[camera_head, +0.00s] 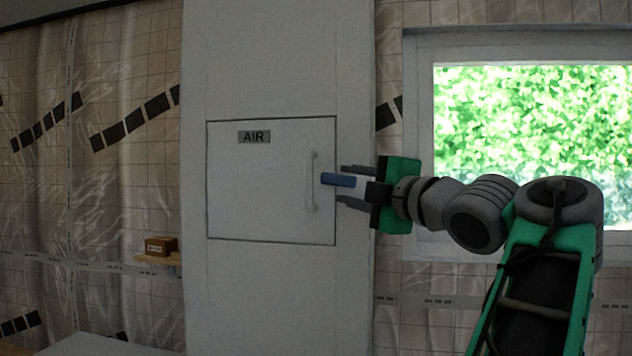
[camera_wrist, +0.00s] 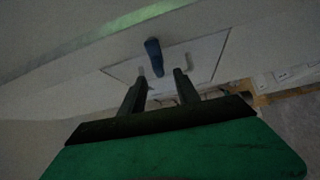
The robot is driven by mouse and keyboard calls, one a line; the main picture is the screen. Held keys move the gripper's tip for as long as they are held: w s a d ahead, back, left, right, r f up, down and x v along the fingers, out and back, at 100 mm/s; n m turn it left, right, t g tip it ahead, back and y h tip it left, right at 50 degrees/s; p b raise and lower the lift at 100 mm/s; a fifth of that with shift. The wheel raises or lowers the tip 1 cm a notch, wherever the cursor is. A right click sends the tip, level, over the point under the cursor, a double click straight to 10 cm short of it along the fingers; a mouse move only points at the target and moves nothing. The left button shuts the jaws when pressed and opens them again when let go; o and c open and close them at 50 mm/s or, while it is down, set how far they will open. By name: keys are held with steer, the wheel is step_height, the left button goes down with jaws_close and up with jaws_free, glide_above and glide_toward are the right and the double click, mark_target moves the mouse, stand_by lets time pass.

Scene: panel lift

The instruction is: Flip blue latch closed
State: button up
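The blue latch (camera_head: 338,180) lies roughly level at the right edge of the white panel door marked AIR (camera_head: 262,205). Its left end reaches over the door's edge. My gripper (camera_head: 345,184) comes in from the right with its two dark fingers parted, one above and one below the latch in the head view. In the wrist view the latch (camera_wrist: 154,57) shows just beyond and between the fingertips of my gripper (camera_wrist: 158,77). I see no clear contact with it. The door looks flush with the column.
A pale vertical handle (camera_head: 312,182) is on the door, left of the latch. A window (camera_head: 530,120) is at the right behind my arm. A small brown box (camera_head: 160,246) sits on a wooden shelf (camera_head: 160,260) at the left. The space before the door is clear.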

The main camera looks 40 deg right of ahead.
mark_target(336, 181)
steer(key=shift+w+r, duration=0.25)
steer(key=shift+w, duration=0.2)
steer(key=w, duration=0.2)
steer(key=w+p, duration=0.1)
steer(key=w, duration=0.1)
steer(key=w+d+p, duration=0.1)
steer(key=shift+w+r, duration=0.15)
steer(key=shift+w, duration=0.25)
steer(key=shift+c, duration=0.4)
jaws_close()
